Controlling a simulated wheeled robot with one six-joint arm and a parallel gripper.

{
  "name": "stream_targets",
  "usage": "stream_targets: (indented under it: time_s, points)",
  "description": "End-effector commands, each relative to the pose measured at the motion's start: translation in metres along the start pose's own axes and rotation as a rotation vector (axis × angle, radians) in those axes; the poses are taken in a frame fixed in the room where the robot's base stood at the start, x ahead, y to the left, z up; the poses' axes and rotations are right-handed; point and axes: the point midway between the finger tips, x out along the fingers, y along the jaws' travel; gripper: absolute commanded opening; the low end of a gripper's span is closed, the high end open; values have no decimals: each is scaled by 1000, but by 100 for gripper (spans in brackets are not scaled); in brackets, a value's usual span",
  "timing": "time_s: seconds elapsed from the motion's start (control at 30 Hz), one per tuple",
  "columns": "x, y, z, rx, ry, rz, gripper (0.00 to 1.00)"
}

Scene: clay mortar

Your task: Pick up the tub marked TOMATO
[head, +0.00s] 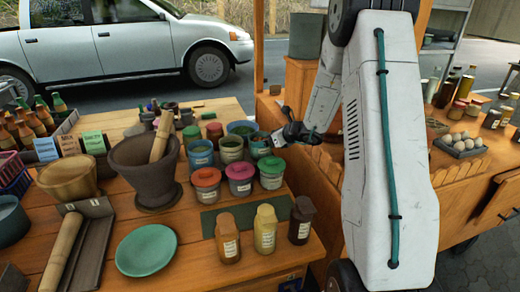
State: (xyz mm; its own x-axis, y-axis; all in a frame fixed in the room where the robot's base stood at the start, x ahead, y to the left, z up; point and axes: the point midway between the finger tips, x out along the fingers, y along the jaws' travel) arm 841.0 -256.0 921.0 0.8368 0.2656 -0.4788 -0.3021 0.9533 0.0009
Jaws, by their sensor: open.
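Several labelled tubs stand grouped on the wooden table, but their labels are too small to read, so I cannot tell which is marked TOMATO. The front row has an orange-red-lidded tub (206,184), a pink-lidded tub (240,179) and a green-lidded tub (271,173). Behind them are tubs with blue, green and teal tops, and a red-topped tub (214,133) further back. My gripper (281,140) is open, at the right side of the group, close to the teal-topped tub (260,147). I cannot tell whether it touches that tub. My arm comes in from the right.
Three bottles, orange (228,240), yellow (265,230) and dark brown (301,221), stand at the table's front edge. A dark mortar (150,185) with a pestle stands left of the tubs. A green plate (146,250) lies at front left. Eggs (460,143) sit on the right.

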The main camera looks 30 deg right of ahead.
Motion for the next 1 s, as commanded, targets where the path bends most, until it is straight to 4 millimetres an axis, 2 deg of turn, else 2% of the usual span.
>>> stream_targets:
  time_s: [0.23,0.47,0.5,0.67,1.0]
  points:
    - [37,-1,1,-2,1,3,100]
    - [41,-2,1,-2,1,2,100]
    - [41,-2,1,-2,1,2,97]
    - [41,-2,1,-2,1,1,53]
    - [39,-2,5,-3,-2,1,52]
